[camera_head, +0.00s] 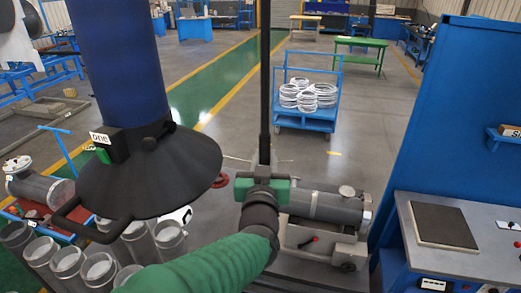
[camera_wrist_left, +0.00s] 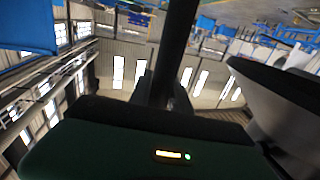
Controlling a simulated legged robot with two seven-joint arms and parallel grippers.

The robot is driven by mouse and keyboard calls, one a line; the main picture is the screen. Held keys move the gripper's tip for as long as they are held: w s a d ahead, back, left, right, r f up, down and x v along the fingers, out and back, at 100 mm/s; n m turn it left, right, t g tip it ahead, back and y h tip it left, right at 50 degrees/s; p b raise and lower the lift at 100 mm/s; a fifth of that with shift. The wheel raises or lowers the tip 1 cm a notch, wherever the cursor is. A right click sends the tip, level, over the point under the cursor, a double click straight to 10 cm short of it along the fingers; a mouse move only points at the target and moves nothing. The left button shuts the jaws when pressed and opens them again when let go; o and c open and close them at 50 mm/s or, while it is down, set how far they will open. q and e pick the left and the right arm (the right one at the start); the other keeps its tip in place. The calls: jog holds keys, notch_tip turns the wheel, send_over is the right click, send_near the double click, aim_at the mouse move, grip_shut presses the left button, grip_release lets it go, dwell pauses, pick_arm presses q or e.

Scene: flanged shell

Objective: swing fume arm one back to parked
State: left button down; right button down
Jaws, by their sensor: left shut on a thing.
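Fume arm one shows in the head view as a blue duct (camera_head: 118,60) with a black cone hood (camera_head: 160,170) at its lower end, at the left. A tag reading "one" (camera_head: 100,138) sits on its collar. A black loop handle (camera_head: 75,222) at the hood's left rim is free. My left gripper (camera_head: 262,180) is to the right of the hood, apart from it, and is shut on an upright thin black pole (camera_head: 265,80). The pole (camera_wrist_left: 178,50) also rises from the jaws in the left wrist view. Whether it joins the fume arm cannot be seen. My right gripper is out of view.
Several open metal tubes (camera_head: 68,262) stand below the hood. A blue cabinet (camera_head: 440,120) and a worktop with a dark pad (camera_head: 442,225) are at the right. A blue cart (camera_head: 305,120) stands farther back on open floor.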

pick_arm(q)
jog(key=shift+s+a+r, duration=0.1)
jog(key=shift+s+a, duration=0.05)
jog(key=shift+s, duration=0.4)
jog(key=shift+s+a, duration=0.1)
jog(key=shift+s, duration=0.45)
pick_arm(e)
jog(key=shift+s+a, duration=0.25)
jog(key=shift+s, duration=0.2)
pick_arm(q)
jog(key=c, duration=1.3)
grip_release()
jog(key=shift+a, duration=0.1)
jog(key=shift+o, duration=0.5)
jog(key=shift+a, duration=0.1)
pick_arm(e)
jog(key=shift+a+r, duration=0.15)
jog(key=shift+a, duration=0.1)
pick_arm(q)
jog(key=shift+s, duration=0.1)
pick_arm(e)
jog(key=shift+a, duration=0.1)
